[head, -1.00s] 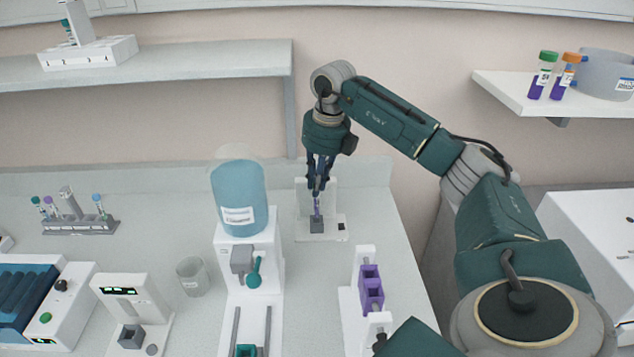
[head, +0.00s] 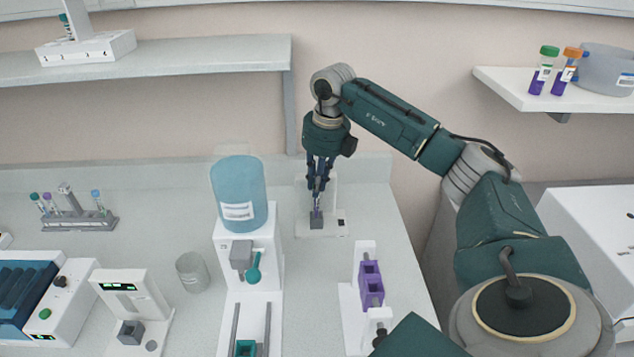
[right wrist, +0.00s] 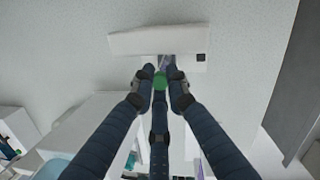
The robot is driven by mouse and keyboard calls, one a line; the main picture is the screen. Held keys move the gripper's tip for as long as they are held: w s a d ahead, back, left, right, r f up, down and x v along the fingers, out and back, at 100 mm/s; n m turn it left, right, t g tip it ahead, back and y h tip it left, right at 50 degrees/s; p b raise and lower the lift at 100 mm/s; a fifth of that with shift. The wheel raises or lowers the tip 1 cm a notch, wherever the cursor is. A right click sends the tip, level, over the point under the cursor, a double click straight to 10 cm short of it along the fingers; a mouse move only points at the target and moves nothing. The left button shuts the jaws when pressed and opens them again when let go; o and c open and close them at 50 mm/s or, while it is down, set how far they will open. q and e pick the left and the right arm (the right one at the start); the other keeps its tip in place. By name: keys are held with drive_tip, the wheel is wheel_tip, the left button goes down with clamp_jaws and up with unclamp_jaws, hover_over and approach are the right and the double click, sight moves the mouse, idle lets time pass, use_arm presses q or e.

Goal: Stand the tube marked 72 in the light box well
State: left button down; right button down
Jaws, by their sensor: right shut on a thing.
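My right gripper (head: 317,192) is shut on a tube with a green cap (right wrist: 160,81), held upright. In the head view the purple lower part of the tube (head: 317,206) shows below the fingers. It is at the small grey well (head: 316,223) on the front of a white device (head: 332,228) at the back of the bench, which looks like the light box. I cannot tell how deep the tube's end sits in the well. No number can be read on the tube. My left gripper is not in view.
A dispenser with a blue bottle (head: 238,195) stands left of the white device. A purple holder on a white stand (head: 370,285) is in front, to the right. A beaker (head: 192,272) and a tube rack (head: 78,221) are further left. Two tubes stand on the right shelf (head: 510,92).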

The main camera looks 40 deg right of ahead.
drive_tip(key=shift+f, duration=0.3)
drive_tip(key=shift+f, duration=0.4)
idle(0.3)
drive_tip(key=c, duration=1.6)
unclamp_jaws()
drive_tip(key=shift+c, duration=0.2)
wheel_tip(320, 180, up, 12)
drive_tip(key=s, duration=0.1)
drive_tip(key=shift+s+d, duration=0.15)
drive_tip(key=shift+s, duration=0.15)
